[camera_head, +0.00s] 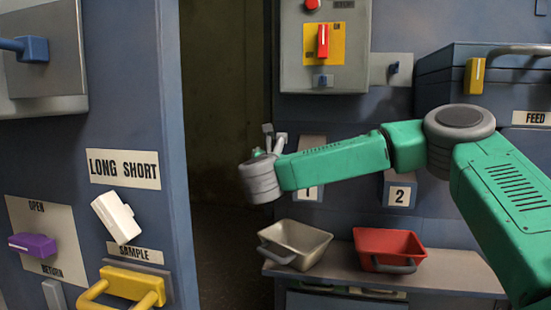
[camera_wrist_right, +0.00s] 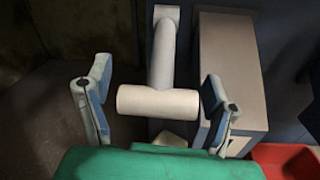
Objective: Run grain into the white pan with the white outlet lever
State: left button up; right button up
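A white T-shaped lever (camera_wrist_right: 158,102) shows in the right wrist view, its crossbar lying between the fingers of my right gripper (camera_wrist_right: 157,82). In the head view my right gripper (camera_head: 270,138) is in front of the outlet labelled 1, and I cannot make out the lever there. The white pan (camera_head: 297,238), pale with a grey handle, sits on the shelf below the gripper. I cannot see any grain in it. My left gripper is in neither view.
A red pan (camera_head: 388,248) stands right of the white pan on the shelf (camera_head: 450,273), below outlet label 2 (camera_head: 399,196). The left panel carries a white lever (camera_head: 117,215), a purple lever (camera_head: 33,245) and a yellow handle (camera_head: 130,285). A dark gap lies between the panels.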

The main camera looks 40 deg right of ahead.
aim_at(277, 143)
jog(key=c, duration=0.4)
jog(key=shift+o, duration=0.2)
jog(key=shift+s+a+r+g+y+p, duration=0.1)
jog(key=shift+r+g+y+p, duration=0.25)
jog(key=shift+p, duration=0.35)
jog(key=r+g+y+p, duration=0.1)
jog(key=r+y+p, duration=0.1)
jog(key=p, duration=0.2)
jog(key=r+g+y+p, duration=0.1)
jog(key=r+g+p, duration=0.1)
jog(key=p, duration=0.3)
jog(key=shift+s+a+r+g+y, duration=0.15)
jog(key=shift+a+g+y, duration=0.1)
jog(key=shift+y, duration=0.1)
jog(key=shift+d+r+g+y+p, duration=0.1)
jog(key=shift+r+g+y+p, duration=0.25)
jog(key=shift+p, duration=0.9)
jog(key=shift+f, duration=0.15)
jog(key=o, duration=1.5)
